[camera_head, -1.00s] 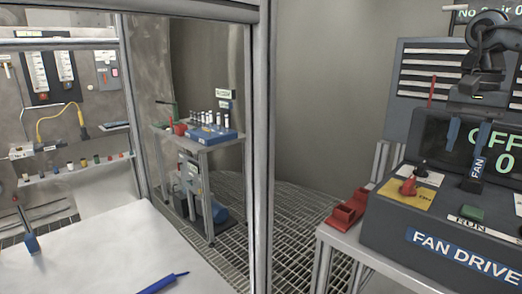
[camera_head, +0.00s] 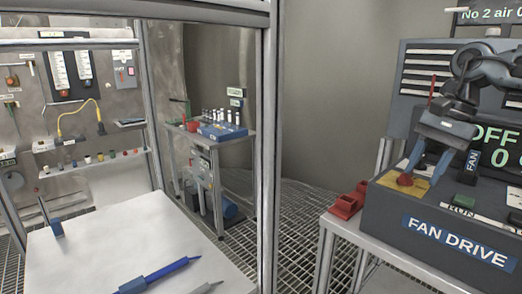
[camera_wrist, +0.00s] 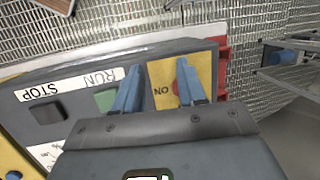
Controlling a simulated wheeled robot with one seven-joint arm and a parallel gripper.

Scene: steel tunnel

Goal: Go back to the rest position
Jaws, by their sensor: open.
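My gripper (camera_head: 422,177) is open and empty, its two blue fingers pointing down over the left part of the FAN DRIVE console (camera_head: 455,240). A red knob (camera_head: 404,180) on a yellow plate is beside the left fingertip in the head view. In the wrist view the fingers (camera_wrist: 156,72) are spread, one over the yellow plate by the red knob (camera_wrist: 178,87), the other near the green RUN button (camera_wrist: 107,99). Whether a finger touches the knob cannot be told.
The black STOP button (camera_wrist: 46,111) is on the same console. Red bins (camera_head: 347,203) stand on the bench left of it. A metal post (camera_head: 267,150) and white table (camera_head: 130,250) are at left. A rear bench (camera_head: 205,142) holds a vial rack. Grating floor lies between.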

